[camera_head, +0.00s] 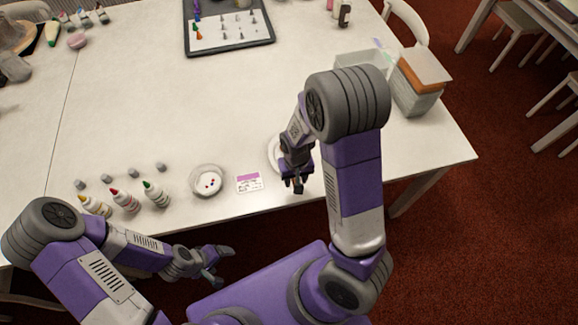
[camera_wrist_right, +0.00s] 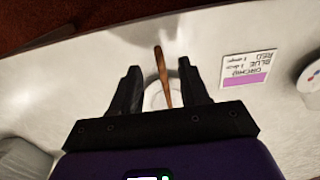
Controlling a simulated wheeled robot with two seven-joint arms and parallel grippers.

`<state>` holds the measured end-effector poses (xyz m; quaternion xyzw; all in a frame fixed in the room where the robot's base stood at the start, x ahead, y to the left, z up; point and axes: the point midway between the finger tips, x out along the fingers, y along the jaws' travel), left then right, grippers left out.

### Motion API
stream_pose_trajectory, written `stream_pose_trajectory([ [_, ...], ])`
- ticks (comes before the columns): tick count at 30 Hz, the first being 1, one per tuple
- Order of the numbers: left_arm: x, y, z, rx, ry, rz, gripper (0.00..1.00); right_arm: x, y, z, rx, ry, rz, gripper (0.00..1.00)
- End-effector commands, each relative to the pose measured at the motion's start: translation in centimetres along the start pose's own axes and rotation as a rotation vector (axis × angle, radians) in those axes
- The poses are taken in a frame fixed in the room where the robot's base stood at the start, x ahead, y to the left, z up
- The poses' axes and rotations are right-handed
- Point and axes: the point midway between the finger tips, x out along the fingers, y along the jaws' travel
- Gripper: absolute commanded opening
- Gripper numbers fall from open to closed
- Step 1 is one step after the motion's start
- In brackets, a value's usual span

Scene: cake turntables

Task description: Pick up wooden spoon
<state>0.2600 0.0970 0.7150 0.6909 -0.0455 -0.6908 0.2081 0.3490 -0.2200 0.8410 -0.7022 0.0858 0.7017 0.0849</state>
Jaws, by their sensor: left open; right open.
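The wooden spoon (camera_wrist_right: 161,72) shows in the right wrist view as a brown handle between the two fingers of my right gripper (camera_wrist_right: 158,84). Its lower end is over a round white dish (camera_wrist_right: 150,98), partly hidden by the gripper. In the head view my right gripper (camera_head: 296,184) is above the table's front edge, in front of the white dish (camera_head: 273,153), and the spoon is hidden there. The right fingers are open, one on each side of the handle; whether they touch it I cannot tell. My left gripper (camera_head: 222,264) is open and empty, off the table's front edge.
A card with a pink band (camera_head: 249,182) and a bowl with red dots (camera_head: 207,181) lie left of the dish. Several colored-tip bottles (camera_head: 125,200) stand further left. A box stack (camera_head: 418,85) is at right and a dark tray (camera_head: 229,48) at the back. The middle is clear.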

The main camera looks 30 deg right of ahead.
Motion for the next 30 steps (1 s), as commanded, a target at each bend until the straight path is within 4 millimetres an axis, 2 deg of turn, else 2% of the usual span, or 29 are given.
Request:
stream_pose_trajectory([
  [6,1.4,-0.5,-0.1,0.000,0.000,0.000,0.80,3.5,0.2,-0.3,0.002,-0.003,0.001,0.45],
  [9,1.7,-0.6,-0.1,0.000,0.001,0.000,0.80,4.6,0.2,-0.3,0.000,-0.002,0.000,0.45],
  [16,1.6,-0.6,-0.1,0.000,0.001,0.000,0.80,4.6,0.1,-0.3,-0.001,0.001,-0.001,0.45],
  [25,1.6,-0.6,-0.1,0.000,0.001,0.000,0.80,4.6,0.2,-0.3,-0.001,0.000,-0.001,0.01],
  [30,1.6,-0.6,-0.1,0.000,0.001,0.000,0.80,4.6,0.2,-0.3,-0.001,0.001,-0.001,0.00],
])
